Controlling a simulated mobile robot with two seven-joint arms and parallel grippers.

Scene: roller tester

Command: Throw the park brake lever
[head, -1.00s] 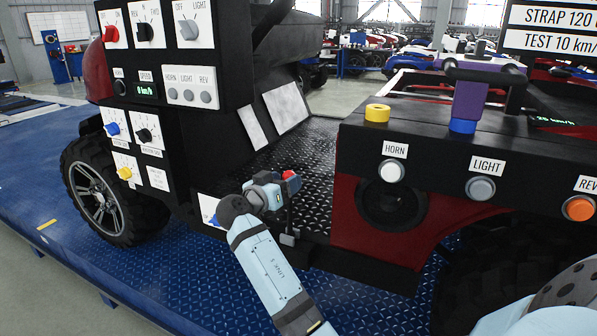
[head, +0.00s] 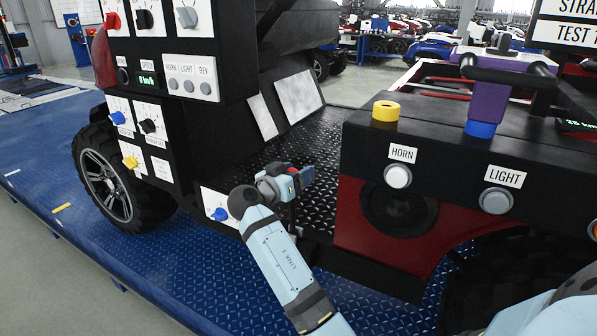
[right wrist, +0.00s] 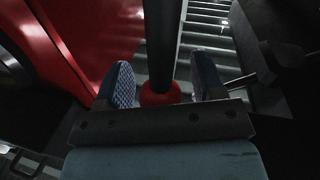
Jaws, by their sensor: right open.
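The park brake lever shows in the right wrist view as a dark shaft with a red knob (right wrist: 160,93) at its near end. My right gripper (right wrist: 160,88) is open, with one finger on each side of the knob. The arm and gripper hide most of the lever there. My left gripper is not in view.
A black control panel (head: 187,113) with knobs stands at the left of the floor opening. A dark box with HORN (head: 398,176) and LIGHT buttons (head: 495,200) stands at the right, above a red body panel (head: 360,215). The floor between (head: 320,140) is clear.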

